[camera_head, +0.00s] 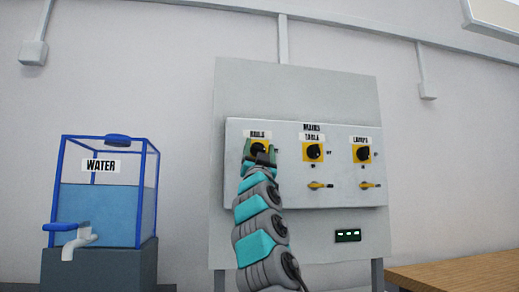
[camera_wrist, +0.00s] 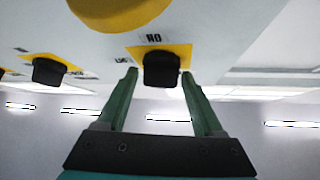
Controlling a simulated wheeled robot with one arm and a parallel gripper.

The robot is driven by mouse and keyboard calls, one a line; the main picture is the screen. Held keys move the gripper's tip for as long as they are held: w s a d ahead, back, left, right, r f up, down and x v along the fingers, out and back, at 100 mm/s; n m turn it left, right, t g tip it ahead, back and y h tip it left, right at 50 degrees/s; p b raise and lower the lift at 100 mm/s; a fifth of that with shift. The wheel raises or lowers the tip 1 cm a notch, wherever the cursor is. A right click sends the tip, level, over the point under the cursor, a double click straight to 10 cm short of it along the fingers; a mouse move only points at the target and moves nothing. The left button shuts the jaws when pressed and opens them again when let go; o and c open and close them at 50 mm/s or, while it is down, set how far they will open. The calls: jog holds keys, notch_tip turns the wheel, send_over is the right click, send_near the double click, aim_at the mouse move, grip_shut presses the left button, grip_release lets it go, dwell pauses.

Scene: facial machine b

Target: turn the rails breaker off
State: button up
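The rails breaker (camera_head: 259,145) is a black knob on a yellow plate at the panel's upper left, under the "RAILS" label. My gripper (camera_head: 259,155) is in front of it and hides its lower part. In the wrist view the black knob (camera_wrist: 161,68) sits between the two green fingertips of my gripper (camera_wrist: 159,76). The fingers are open, one on each side of the knob, with a narrow gap seeming to show on both sides. An upside-down "ON" label is beside the plate, with another label to its left.
The table breaker (camera_head: 313,152) and lamps breaker (camera_head: 361,153) are to the right, with yellow switches (camera_head: 320,185) below. A small green display (camera_head: 347,235) is lower down. A water tank (camera_head: 105,205) stands left and a wooden table (camera_head: 455,272) lower right.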

grip_shut()
dwell(0.3)
jog(key=shift+f+n+y+b, duration=0.1)
jog(key=shift+n+y+b, duration=0.25)
jog(key=shift+n+y, duration=0.05)
jog(key=shift+n+y+b, duration=0.35)
jog(key=shift+n+y, duration=0.15)
jog(key=shift+n+g+y+b, duration=0.3)
jog(key=shift+n+y+b, duration=0.45)
jog(key=shift+n+y, duration=1.6)
jog(key=shift+n, duration=0.25)
jog(key=shift+o, duration=1.2)
grip_release()
